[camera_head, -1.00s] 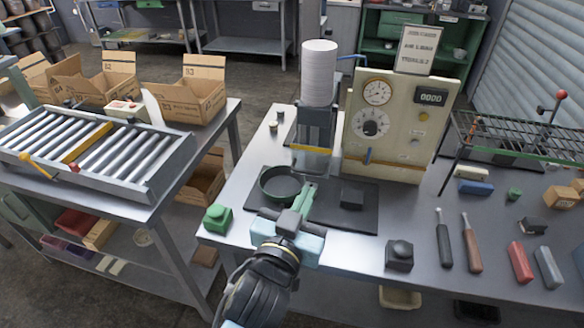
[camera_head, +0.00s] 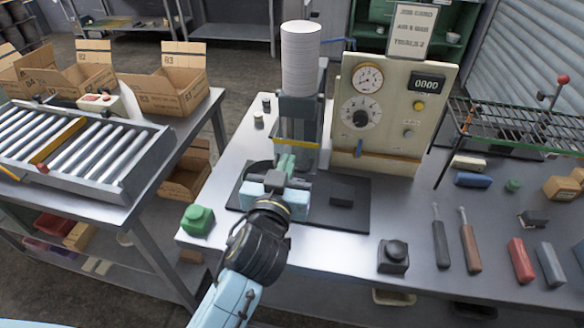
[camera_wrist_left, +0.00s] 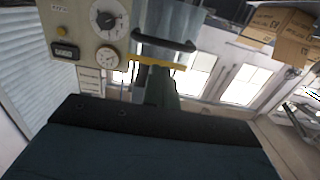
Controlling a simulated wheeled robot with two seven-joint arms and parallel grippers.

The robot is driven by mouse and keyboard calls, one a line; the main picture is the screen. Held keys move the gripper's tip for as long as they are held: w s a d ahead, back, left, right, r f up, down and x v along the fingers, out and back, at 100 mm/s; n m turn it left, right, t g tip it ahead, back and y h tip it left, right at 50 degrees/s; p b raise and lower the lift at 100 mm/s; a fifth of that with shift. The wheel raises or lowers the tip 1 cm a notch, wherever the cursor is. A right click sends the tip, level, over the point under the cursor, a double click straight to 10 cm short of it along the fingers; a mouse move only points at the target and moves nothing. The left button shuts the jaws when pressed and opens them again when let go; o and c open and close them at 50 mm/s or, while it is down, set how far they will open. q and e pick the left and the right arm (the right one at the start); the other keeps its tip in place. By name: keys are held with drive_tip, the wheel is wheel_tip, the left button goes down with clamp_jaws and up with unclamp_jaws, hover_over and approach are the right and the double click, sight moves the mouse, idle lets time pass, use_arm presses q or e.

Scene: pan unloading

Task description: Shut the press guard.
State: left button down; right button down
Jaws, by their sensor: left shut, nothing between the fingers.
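The press (camera_head: 300,107) stands behind my left gripper, under a tall stack of white discs (camera_head: 300,60). Its clear guard (camera_head: 303,160) has a yellow strip (camera_head: 297,143) across its front. The strip also shows in the left wrist view (camera_wrist_left: 158,63), beyond the fingertips. My left gripper (camera_head: 286,163) is shut and empty, with its green fingers pointing at the guard's lower front. I cannot tell whether they touch it. A dark round pan (camera_head: 256,168) lies on the black mat (camera_head: 355,215), partly hidden by the gripper. My right gripper is not in view.
A cream control panel (camera_head: 392,115) stands right of the press. Hand tools (camera_head: 440,237) lie at the right. A roller conveyor (camera_head: 80,150) and cartons stand at the left.

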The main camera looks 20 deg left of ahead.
use_arm(q)
drive_tip(key=shift+f+b, duration=0.45)
drive_tip(key=shift+f, duration=0.3)
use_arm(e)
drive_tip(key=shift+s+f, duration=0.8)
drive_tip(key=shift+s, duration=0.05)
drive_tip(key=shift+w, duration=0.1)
